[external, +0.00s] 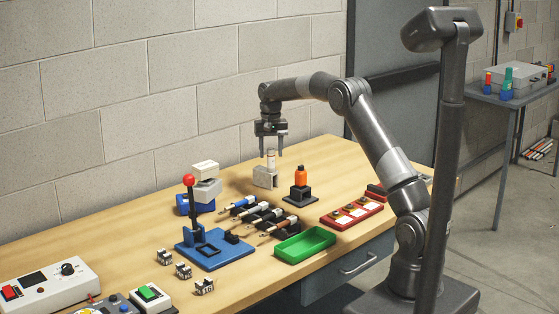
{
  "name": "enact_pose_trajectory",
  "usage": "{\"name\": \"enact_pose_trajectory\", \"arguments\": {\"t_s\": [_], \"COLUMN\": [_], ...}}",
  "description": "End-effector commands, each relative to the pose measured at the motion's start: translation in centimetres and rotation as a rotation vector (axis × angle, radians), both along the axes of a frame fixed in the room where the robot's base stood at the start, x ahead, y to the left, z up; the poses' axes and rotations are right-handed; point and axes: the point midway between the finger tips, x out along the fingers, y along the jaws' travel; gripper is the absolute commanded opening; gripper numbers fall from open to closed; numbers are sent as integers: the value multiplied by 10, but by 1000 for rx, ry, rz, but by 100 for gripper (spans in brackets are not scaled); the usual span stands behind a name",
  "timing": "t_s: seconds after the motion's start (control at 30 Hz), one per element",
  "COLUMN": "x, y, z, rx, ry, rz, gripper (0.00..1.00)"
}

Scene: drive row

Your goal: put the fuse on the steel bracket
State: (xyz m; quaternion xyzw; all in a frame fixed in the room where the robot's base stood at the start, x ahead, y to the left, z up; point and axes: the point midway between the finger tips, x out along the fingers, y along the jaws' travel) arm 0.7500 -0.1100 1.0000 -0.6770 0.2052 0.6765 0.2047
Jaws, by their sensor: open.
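A small white cylinder with a reddish band, which looks like the fuse (271,159), stands upright at the back middle of the wooden bench. It appears to rest on a pale grey block, which may be the steel bracket (264,178); the exact contact is too small to tell. My gripper (271,153) points straight down above it. Its two fingers are spread, one on each side of the fuse's upper end, with visible gaps. The gripper is open and holds nothing.
An orange-topped part on a dark stand (300,187) is close on the right. A blue base with a red-knobbed lever (208,247), a rack of tools (262,219), a green tray (305,244) and a red tray (352,215) fill the front. The bench's back right is clear.

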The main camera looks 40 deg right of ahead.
Motion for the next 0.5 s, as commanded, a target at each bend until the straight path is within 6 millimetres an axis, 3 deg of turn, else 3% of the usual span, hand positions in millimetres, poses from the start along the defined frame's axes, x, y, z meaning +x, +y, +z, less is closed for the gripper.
{"name": "enact_pose_trajectory", "arguments": {"t_s": [0.2, 0.5], "x": [1, 0], "y": [0, 0], "z": [49, 82], "rx": [-1, 1], "ry": [-4, -1], "rz": [1, 0], "gripper": [48, 48]}}
